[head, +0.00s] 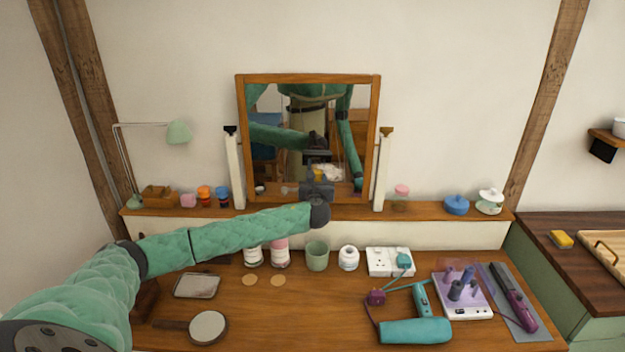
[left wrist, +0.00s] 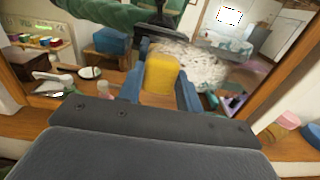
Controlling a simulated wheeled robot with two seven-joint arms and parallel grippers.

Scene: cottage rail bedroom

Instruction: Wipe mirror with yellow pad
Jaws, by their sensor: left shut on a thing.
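The mirror (head: 262,110) stands upright in a wooden frame on the ledge behind the dressing table. My left gripper (head: 317,172) is in front of its lower middle. In the left wrist view, the left gripper (left wrist: 160,88) is shut on the yellow pad (left wrist: 160,73), which sits between its blue fingers and faces the glass. A whitish, speckled patch (left wrist: 200,66) shows on the glass to the right of the pad. I cannot tell if the pad touches the glass. In the head view the gripper hides the pad. My right gripper is seen only as a possible reflection.
Posts (head: 235,170) flank the mirror. The ledge holds a lamp (head: 178,132), small jars and a blue pot (head: 456,205). The table carries a hand mirror (head: 208,327), bottles, a teal hair dryer (head: 415,330) and a socket block (head: 385,262). A yellow sponge (head: 562,239) lies on the right counter.

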